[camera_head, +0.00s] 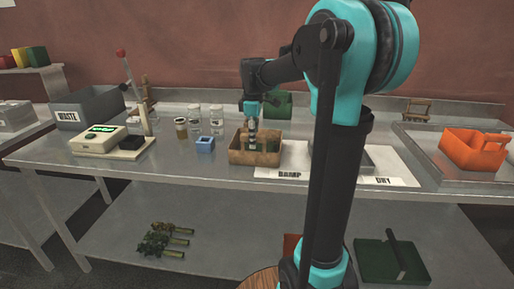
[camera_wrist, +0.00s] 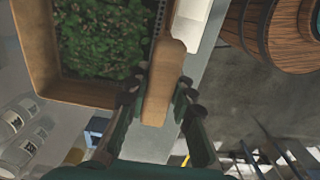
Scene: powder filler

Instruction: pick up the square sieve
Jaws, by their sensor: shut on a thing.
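I take the square sieve to be the tan wooden frame (camera_head: 268,157) on the steel table near the DAMP label in the head view. In the wrist view, a tan wooden piece with a rounded end (camera_wrist: 165,95) lies between the fingers of my gripper (camera_wrist: 158,92), which is shut on it. Beside it, a wooden-walled box (camera_wrist: 75,98) holds green leafy matter. Whether this piece and the box are joined is unclear. In the head view my gripper (camera_head: 253,138) points down at the frame and hides part of it.
A blue cup (camera_head: 205,144), glass jars (camera_head: 194,122) and a scale (camera_head: 98,138) stand left of the frame. A green box (camera_head: 278,104) is behind. An orange bin (camera_head: 474,150) sits on a tray at right. My arm crosses the right half of the table.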

